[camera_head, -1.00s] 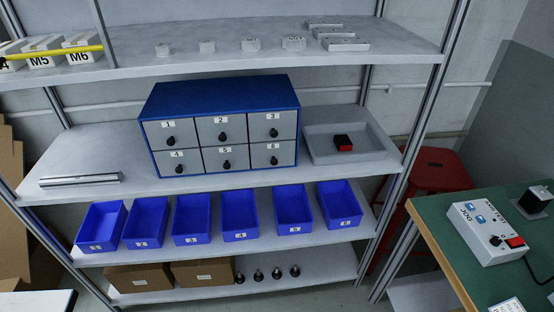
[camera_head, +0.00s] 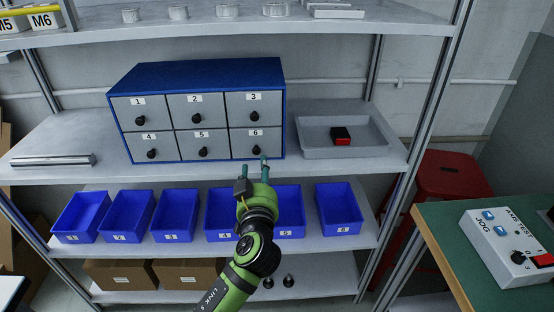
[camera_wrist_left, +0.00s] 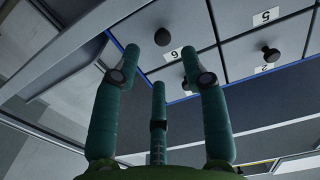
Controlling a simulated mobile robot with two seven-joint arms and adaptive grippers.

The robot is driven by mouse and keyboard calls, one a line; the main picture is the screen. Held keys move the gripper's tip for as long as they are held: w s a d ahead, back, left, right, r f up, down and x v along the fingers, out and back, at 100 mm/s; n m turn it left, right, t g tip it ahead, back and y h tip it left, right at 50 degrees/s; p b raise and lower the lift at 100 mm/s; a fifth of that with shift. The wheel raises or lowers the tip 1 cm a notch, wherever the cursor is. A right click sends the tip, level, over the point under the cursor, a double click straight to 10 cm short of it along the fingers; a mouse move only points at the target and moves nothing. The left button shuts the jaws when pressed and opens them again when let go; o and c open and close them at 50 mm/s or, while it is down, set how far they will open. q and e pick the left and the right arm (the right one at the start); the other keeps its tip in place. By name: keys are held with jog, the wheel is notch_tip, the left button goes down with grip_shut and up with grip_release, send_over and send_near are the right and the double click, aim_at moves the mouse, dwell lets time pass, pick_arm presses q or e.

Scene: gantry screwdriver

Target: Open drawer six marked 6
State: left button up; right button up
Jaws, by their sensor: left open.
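The blue cabinet (camera_head: 196,73) stands on the middle shelf with grey numbered drawers, all closed. Drawer six (camera_head: 272,141) is at its bottom right, with a label 6 and a black round knob (camera_head: 255,149). My left gripper (camera_head: 254,166) is open and empty, its fingertips just below and in front of that knob. In the left wrist view, which is upside down, the gripper (camera_wrist_left: 160,62) has three spread teal fingers. The knob of drawer six (camera_wrist_left: 162,37) shows beyond and between their tips, and no finger visibly touches it. My right gripper is out of view.
A grey tray (camera_head: 375,152) with a red and black block (camera_head: 341,136) is right of the cabinet. Blue bins (camera_head: 338,208) line the shelf below, partly hidden by my arm. A metal bar (camera_head: 53,160) lies at left. The upper shelf (camera_head: 190,31) overhangs.

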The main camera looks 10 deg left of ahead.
aim_at(257, 153)
pick_arm(q)
jog(key=x, duration=0.3)
jog(key=shift+w+a+r+p, duration=0.15)
jog(key=shift+w+a+p, duration=0.15)
jog(key=shift+a+p, duration=0.05)
jog(key=x, duration=0.2)
jog(key=shift+w, duration=0.55)
jog(key=c, duration=0.7)
grip_shut()
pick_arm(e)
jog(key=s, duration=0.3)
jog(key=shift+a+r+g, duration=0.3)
